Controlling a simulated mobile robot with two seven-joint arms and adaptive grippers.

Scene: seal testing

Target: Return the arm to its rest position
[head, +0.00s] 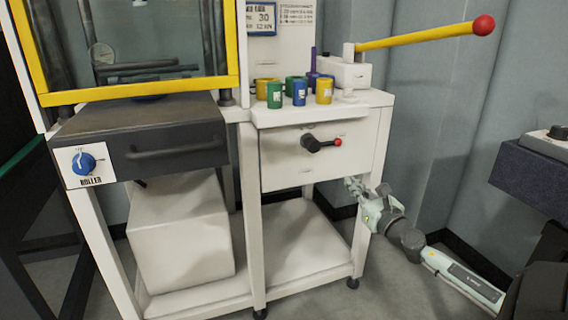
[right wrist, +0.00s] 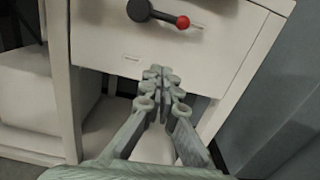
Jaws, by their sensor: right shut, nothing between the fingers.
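My right gripper (head: 354,185) is at the right front of the white bench, just below and right of its drawer-like front panel (head: 290,160). Its fingers also show in the right wrist view (right wrist: 158,85), closed together with nothing between them, below the panel's lower edge. My right arm (head: 440,262) reaches in from the lower right. The dark handle with a red knob (head: 322,143) on the panel shows above the fingers in the right wrist view (right wrist: 158,14); the gripper is apart from it. My left gripper is not in view.
Several coloured cups (head: 300,92) stand on the bench top beside a press with a long yellow lever (head: 415,37) reaching right. A yellow-framed window (head: 140,92) and a dark drawer (head: 150,140) with a blue knob (head: 83,162) are on the left. Floor at the right is partly clear.

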